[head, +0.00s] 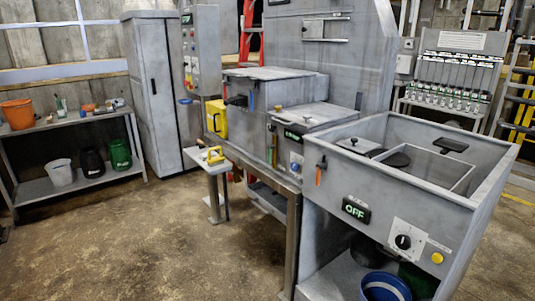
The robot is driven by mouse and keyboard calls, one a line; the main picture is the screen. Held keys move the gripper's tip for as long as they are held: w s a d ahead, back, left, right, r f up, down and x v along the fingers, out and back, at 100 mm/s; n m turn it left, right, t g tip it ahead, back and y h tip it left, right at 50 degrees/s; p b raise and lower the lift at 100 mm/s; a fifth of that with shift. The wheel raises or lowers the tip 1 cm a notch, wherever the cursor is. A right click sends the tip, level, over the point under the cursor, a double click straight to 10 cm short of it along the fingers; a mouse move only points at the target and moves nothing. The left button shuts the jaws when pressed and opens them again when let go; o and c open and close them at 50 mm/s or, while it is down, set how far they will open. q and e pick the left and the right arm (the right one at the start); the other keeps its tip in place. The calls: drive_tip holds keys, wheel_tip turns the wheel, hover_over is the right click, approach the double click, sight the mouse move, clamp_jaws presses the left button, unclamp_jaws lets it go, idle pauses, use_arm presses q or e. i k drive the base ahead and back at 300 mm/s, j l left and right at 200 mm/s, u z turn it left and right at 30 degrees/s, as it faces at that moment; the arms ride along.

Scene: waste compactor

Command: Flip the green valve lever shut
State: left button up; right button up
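No green valve lever can be made out with certainty in the head view. A narrow upright piece with orange and green colouring (273,148) is on the front of the middle grey machine (285,178). It is too small to tell whether it is a lever or how it is set. An orange handle (319,173) stands upright on the front of the nearest grey machine (445,178). Neither of my grippers is in view.
The nearest machine has a lit "OFF" display (356,210), a black knob (403,242) and a yellow button (437,258). A blue bucket (386,287) sits below it. A low stand (210,165) and left shelf (75,120) border open floor (150,240).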

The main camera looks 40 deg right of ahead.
sight(270, 146)
drive_tip(key=z, duration=0.45)
drive_tip(key=i+j+z, duration=0.75)
drive_tip(key=i+j, duration=0.5)
drive_tip(key=j, duration=0.2)
drive_tip(key=i+j+z, duration=0.1)
drive_tip(key=i+j, duration=0.35)
drive_tip(key=j, duration=0.3)
drive_tip(key=i+j, duration=0.25)
drive_tip(key=i+j+z, duration=0.1)
drive_tip(key=j, duration=0.4)
drive_tip(key=i, duration=0.1)
